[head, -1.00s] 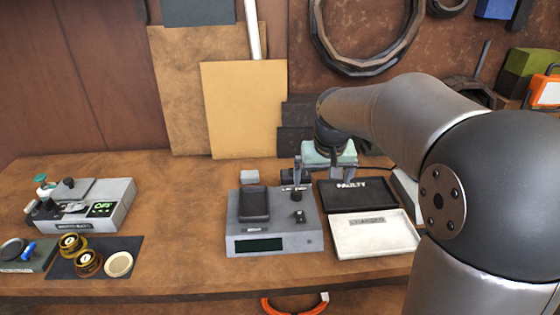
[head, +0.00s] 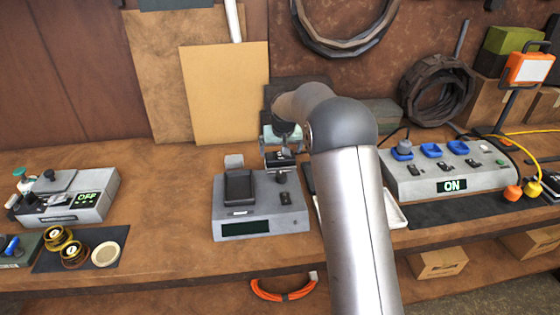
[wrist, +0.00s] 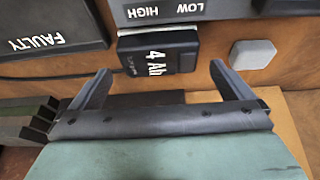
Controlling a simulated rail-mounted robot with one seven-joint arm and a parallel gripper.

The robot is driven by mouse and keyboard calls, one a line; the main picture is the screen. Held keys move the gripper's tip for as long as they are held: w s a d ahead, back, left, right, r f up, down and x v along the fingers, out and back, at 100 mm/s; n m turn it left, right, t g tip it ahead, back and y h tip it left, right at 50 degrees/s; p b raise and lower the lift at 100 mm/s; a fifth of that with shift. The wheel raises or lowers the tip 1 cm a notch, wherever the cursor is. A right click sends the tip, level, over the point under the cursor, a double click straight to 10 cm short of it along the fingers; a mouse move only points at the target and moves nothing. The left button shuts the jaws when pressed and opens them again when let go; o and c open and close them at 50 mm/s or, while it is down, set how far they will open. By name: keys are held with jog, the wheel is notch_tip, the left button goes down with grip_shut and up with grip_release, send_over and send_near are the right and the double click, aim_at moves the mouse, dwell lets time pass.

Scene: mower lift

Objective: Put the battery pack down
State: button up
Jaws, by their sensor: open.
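The battery pack (wrist: 185,53) is a dark block marked "4 Ah". In the wrist view it lies on the wooden bench beside the edge of the grey tester (wrist: 225,10), which is marked "LOW" and "HIGH". My gripper (wrist: 160,72) is open, with its fingers spread wide and apart from the pack, one on each side in that view. In the head view my gripper (head: 282,150) is behind the tester (head: 260,226), low over the bench. The pack is hard to make out there. The tester's dark cradle (head: 240,187) looks empty.
A dark tray marked "FAULTY" (wrist: 50,25) is beside the tester; my arm mostly hides it in the head view. A white tray (head: 396,212) and a switched-on charger (head: 430,180) are to the right. A small grey block (wrist: 252,54) is near the pack.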

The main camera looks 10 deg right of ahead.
aim_at(280, 156)
jog(key=shift+w+p+x, duration=0.2)
jog(key=shift+p+x, duration=0.8)
jog(key=shift+x, duration=2.3)
jog(key=shift+r, duration=0.1)
jog(key=c, duration=0.9)
jog(key=shift+r, duration=0.1)
jog(key=shift+c, duration=0.8)
jog(key=shift+r, duration=0.1)
